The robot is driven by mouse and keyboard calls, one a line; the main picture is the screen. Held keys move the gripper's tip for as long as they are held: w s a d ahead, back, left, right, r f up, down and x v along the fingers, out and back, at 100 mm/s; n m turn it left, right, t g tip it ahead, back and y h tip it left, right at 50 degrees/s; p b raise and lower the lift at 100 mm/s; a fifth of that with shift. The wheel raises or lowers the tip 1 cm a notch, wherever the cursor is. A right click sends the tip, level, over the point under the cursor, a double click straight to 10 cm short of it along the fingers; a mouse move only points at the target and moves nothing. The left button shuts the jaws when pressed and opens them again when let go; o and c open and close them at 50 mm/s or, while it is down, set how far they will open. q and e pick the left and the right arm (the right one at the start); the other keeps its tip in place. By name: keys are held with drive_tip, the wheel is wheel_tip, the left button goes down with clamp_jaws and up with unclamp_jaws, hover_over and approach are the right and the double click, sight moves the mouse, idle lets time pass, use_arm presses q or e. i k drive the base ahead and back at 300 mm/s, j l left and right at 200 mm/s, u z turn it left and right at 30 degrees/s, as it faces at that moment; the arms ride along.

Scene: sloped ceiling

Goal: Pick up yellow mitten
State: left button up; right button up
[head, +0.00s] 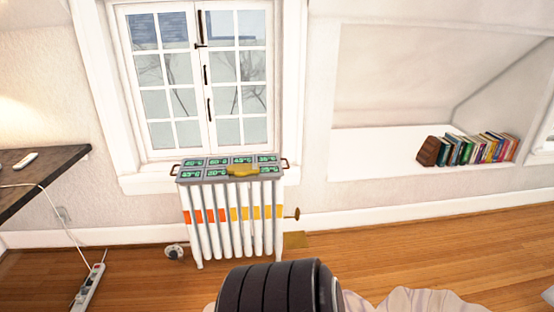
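A small yellow mitten (243,171) lies at the front edge of a grey tray (216,180) on top of the white radiator (247,236). The tray has a handle at each end and several dark panels with green temperature figures. The mitten covers part of the front row of panels. Neither of my grippers shows in the head view.
A dark wooden desk (40,180) with a white cord stands at the left. A power strip (88,289) lies on the floor. Books (485,149) stand in the right alcove. Pale wrinkled fabric (430,301) is at the bottom.

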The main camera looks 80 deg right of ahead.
sight(238, 170)
drive_tip(key=z, duration=2.5)
drive_tip(key=i+l+u, duration=0.1)
drive_tip(key=u, duration=0.3)
drive_tip(key=i+l+u, duration=0.2)
drive_tip(key=u, duration=0.25)
drive_tip(key=i+l+u, duration=0.2)
drive_tip(key=i+l, duration=0.15)
drive_tip(key=l, duration=0.3)
drive_tip(key=i+l+u, duration=0.1)
drive_tip(key=l, duration=0.25)
drive_tip(key=i+l+u, duration=0.1)
drive_tip(key=l, duration=0.25)
drive_tip(key=i+l+u, duration=0.1)
drive_tip(key=l, duration=0.3)
drive_tip(key=i+l+u, duration=0.1)
drive_tip(key=i+l, duration=0.15)
drive_tip(key=l, duration=0.1)
